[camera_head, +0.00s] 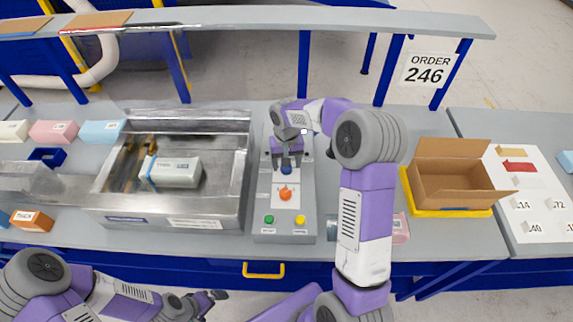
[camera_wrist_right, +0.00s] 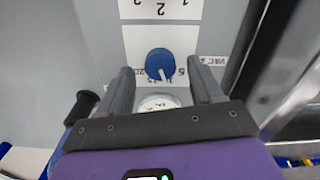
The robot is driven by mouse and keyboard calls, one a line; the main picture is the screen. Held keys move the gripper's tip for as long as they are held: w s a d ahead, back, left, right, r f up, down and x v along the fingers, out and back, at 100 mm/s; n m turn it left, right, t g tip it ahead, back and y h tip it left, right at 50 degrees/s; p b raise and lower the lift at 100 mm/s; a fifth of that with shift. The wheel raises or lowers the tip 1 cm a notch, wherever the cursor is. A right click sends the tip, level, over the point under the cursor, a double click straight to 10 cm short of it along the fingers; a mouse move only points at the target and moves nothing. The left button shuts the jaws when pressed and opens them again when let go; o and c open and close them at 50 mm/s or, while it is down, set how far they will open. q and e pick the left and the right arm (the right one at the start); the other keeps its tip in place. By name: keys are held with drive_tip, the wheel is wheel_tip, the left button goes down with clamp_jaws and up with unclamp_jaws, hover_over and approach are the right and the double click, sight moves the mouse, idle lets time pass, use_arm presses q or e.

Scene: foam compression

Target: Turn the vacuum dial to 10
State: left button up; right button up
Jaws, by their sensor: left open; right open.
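The blue vacuum dial (camera_head: 286,171) is on the grey control panel (camera_head: 306,208). In the right wrist view the dial (camera_wrist_right: 158,62) is round, with a white pointer line towards the bottom of the picture, slightly right. Small numbers beside it are partly hidden and hard to read. My right gripper (camera_head: 288,166) is open above the panel, with its fingertips (camera_wrist_right: 160,70) on either side of the dial's near edge and a visible gap on both sides. I cannot tell its height above the panel. My left gripper (camera_head: 212,297) is open and empty at the lower left, off the table's front edge.
The panel also has an orange-red knob (camera_head: 285,193), a green button (camera_head: 269,219) and a yellow button (camera_head: 300,220). Left is a metal chamber (camera_head: 235,165) holding a wrapped pack (camera_head: 175,172). Right is an open cardboard box (camera_head: 455,185) on a yellow tray (camera_head: 450,212).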

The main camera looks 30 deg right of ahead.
sight(286, 168)
wheel_tip(286, 168, up, 6)
drive_tip(key=shift+f, duration=0.1)
drive_tip(key=shift+f, duration=0.1)
idle(0.5)
